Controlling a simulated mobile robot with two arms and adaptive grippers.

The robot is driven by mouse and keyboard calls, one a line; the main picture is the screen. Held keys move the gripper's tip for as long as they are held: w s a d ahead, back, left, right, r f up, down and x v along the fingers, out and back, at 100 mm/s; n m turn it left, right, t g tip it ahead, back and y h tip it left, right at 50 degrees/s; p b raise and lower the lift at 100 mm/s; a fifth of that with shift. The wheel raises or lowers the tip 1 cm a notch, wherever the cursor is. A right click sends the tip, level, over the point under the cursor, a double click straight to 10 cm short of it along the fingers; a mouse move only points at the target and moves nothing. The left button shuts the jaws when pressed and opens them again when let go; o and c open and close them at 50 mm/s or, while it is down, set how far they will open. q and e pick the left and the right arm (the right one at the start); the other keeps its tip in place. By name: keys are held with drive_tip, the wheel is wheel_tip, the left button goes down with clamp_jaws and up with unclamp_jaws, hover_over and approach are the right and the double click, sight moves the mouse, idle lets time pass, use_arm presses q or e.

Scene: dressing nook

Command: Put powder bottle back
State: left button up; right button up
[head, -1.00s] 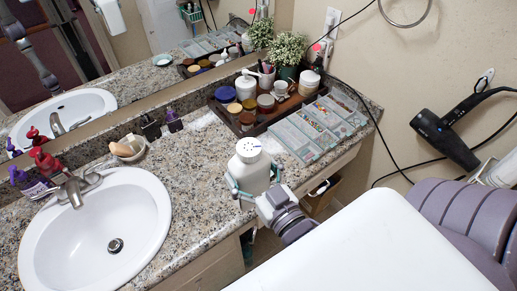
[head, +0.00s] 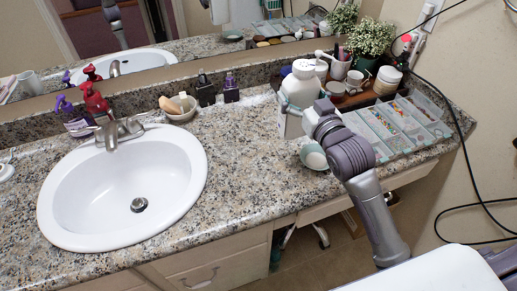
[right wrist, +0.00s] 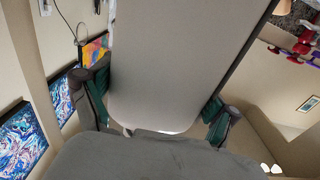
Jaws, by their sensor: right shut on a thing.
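The powder bottle (head: 298,88) is white, with a pale cap, and stands upright in my right gripper (head: 294,116). The gripper is shut around its body. In the right wrist view the pale bottle body (right wrist: 165,65) fills the middle, with a green-padded finger on each side. In the head view the bottle is in front of the left end of the dark wooden tray (head: 352,101) and hides part of it. I cannot tell whether the bottle touches the tray or counter. My left gripper is not in view.
The tray holds jars, a white cup (head: 355,79) and a pump bottle. A clear divided organizer (head: 398,127) lies to its right, a potted plant (head: 367,37) behind. The sink (head: 125,195) is at left. Speckled counter (head: 240,145) between is clear. A mirror runs behind.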

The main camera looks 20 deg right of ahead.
drive_tip(key=shift+w+a+f, duration=0.15)
drive_tip(key=shift+w, duration=0.3)
drive_tip(key=w+a+f, duration=0.7)
drive_tip(key=f, duration=0.3)
drive_tip(key=shift+w+a+f+b, duration=0.15)
drive_tip(key=shift+w+a+b, duration=0.15)
drive_tip(key=shift+w+b, duration=0.1)
drive_tip(key=shift+s+f, duration=0.1)
drive_tip(key=shift+f, duration=0.1)
drive_tip(key=o, duration=1.2)
drive_tip(key=shift+c, duration=0.2)
